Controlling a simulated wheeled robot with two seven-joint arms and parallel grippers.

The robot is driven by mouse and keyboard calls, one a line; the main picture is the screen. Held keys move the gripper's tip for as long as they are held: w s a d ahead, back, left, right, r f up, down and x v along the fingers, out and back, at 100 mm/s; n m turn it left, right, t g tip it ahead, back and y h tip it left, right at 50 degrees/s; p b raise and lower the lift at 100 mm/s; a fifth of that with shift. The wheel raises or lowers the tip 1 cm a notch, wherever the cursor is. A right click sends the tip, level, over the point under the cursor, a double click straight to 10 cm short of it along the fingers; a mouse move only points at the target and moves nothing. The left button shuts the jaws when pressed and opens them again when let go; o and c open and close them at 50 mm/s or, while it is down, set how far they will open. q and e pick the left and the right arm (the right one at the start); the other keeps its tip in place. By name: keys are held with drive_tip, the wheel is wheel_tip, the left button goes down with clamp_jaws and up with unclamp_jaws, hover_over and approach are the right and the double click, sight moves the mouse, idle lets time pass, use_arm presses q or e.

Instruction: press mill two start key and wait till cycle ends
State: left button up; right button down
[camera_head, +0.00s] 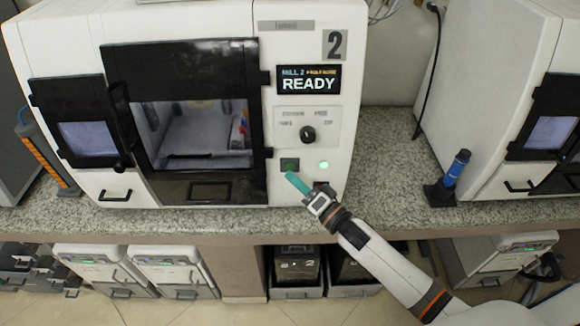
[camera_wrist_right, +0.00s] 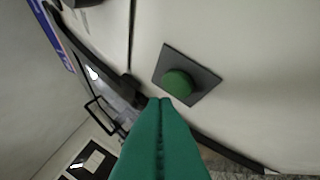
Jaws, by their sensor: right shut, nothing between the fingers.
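Mill two (camera_head: 190,20) is a white machine marked 2, with a dark-framed window door that looks shut. Its display (camera_head: 308,80) reads READY. The start key (camera_head: 290,165) is a green button on a dark square plate below the knob; it also shows in the right wrist view (camera_wrist_right: 177,84). My right gripper (camera_head: 292,178) has teal fingers, shut and empty. In the head view the tips are just below the key; in the wrist view (camera_wrist_right: 161,102) they are close to its lower edge. I cannot tell whether they touch it. My left gripper is not in view.
A lit green lamp (camera_head: 323,165) sits right of the key, with a black knob (camera_head: 308,133) above. A blue bottle in a black holder (camera_head: 455,170) stands on the speckled counter (camera_head: 385,150) at right. Another white machine (camera_head: 480,70) stands beyond it.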

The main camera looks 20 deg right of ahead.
drive_tip(key=shift+w, duration=0.2)
drive_tip(key=shift+w+d, duration=0.1)
drive_tip(key=shift+w, duration=0.1)
